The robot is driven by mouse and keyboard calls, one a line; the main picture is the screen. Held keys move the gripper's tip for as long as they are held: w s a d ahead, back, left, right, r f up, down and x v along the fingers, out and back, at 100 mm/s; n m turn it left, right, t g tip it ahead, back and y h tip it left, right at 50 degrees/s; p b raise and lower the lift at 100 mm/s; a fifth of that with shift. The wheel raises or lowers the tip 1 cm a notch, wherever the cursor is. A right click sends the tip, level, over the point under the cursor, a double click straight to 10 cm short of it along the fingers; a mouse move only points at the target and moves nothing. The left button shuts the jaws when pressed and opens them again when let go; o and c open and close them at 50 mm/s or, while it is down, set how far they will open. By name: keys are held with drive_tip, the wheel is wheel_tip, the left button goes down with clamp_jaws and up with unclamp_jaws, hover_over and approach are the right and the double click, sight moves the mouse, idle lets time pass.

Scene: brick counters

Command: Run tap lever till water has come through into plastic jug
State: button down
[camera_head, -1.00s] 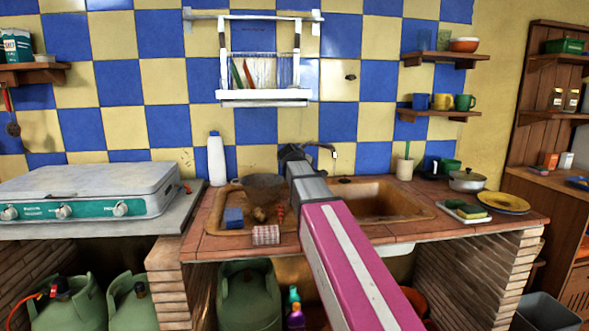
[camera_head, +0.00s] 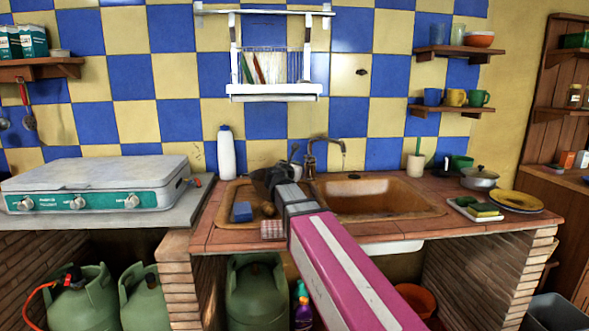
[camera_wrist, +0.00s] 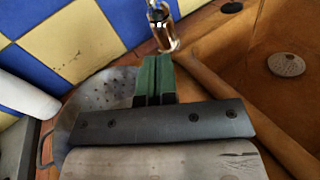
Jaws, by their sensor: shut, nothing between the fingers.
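The metal tap (camera_head: 313,152) stands behind the sink, its spout curving right over the basin; a thin upright part at its left side may be the lever. Its shiny lower part shows at the top of the wrist view (camera_wrist: 163,30). No running water can be made out. I cannot make out a plastic jug in either view. In the head view my gripper is hard to tell from the colander.
The brown sink basin (camera_head: 375,197) looks empty, with its drain (camera_wrist: 286,64) at right in the wrist view. A white bottle (camera_head: 226,153) stands left of the tap. A blue sponge (camera_head: 242,211) lies at the sink's left. A pot (camera_head: 480,177) and yellow plate (camera_head: 513,200) are at right.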

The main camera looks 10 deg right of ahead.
drive_tip(key=x, duration=0.7)
drive_tip(key=shift+r, duration=0.1)
drive_tip(key=shift+w+d+r, duration=0.2)
drive_tip(key=shift+w+r, duration=0.1)
drive_tip(key=shift+r, duration=0.2)
drive_tip(key=shift+s, duration=0.1)
